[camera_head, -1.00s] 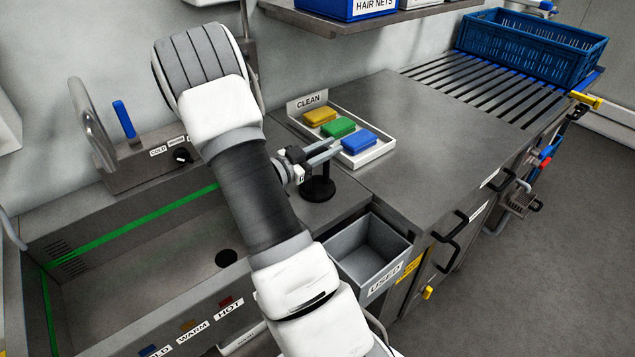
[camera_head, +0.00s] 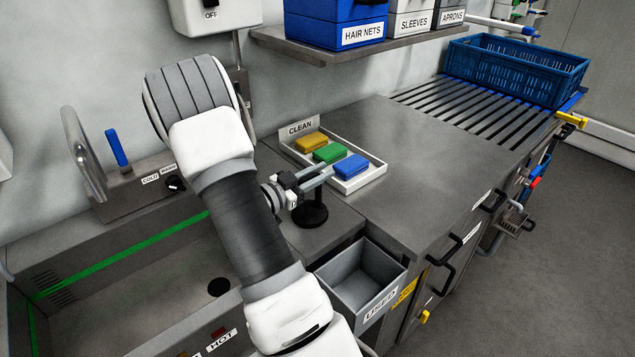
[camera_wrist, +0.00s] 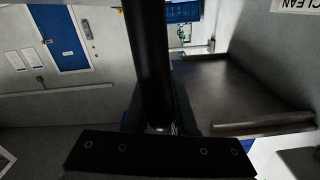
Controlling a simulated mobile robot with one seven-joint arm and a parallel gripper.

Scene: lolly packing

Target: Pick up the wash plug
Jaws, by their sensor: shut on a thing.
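The wash plug (camera_head: 309,214) is black, with a round base and an upright stem. It is over the counter strip between the sink and the clean tray. My gripper (camera_head: 318,179) is shut on its upper stem, and the plug is upright. I cannot tell whether the base touches the counter. In the wrist view a black post, likely the plug's stem (camera_wrist: 150,60), runs down the middle.
The sink (camera_head: 150,270) with a dark drain hole (camera_head: 219,287) lies left. A clean tray (camera_head: 365,181) with yellow, green and blue blocks is close behind the gripper. The used bin (camera_head: 335,293) is in front. A shelf (camera_head: 380,47) hangs above.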

